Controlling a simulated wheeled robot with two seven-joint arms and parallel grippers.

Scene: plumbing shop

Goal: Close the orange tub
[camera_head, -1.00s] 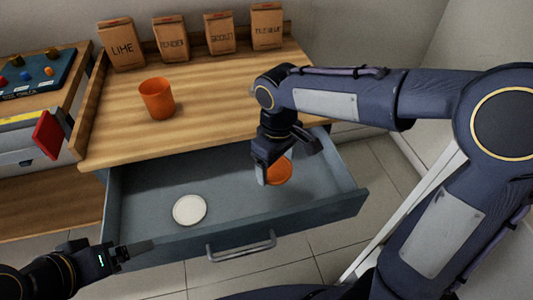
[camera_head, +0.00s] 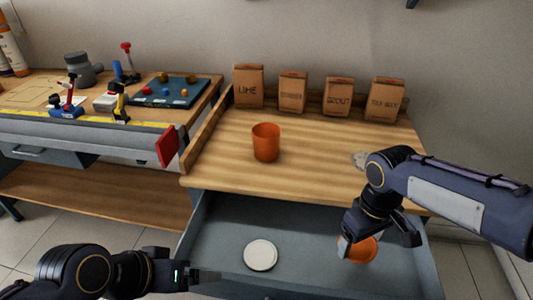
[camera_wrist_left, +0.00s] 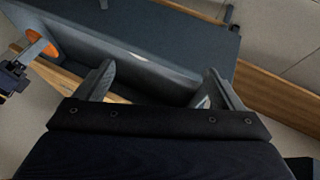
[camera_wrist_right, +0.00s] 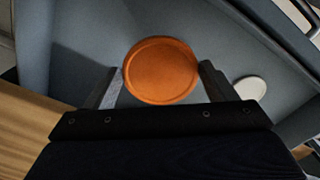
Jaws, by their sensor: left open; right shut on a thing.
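The orange tub (camera_head: 265,143) stands upright and open on the wooden bench top. A round orange lid (camera_head: 362,249) is at the right side of the open drawer, held between the fingers of my right gripper (camera_head: 378,238). The right wrist view shows the lid (camera_wrist_right: 160,70) between both fingertips; I cannot tell whether it touches the drawer floor. The left wrist view also shows the orange lid (camera_wrist_left: 42,46). My left gripper (camera_head: 205,276) is open and empty near the drawer's front left corner.
A round white lid (camera_head: 260,255) lies in the drawer (camera_head: 310,222). Several brown bags, one of them a lime bag (camera_head: 248,86), line the back of the bench. A small pale object (camera_head: 359,160) lies beside my right arm. Bench space around the tub is clear.

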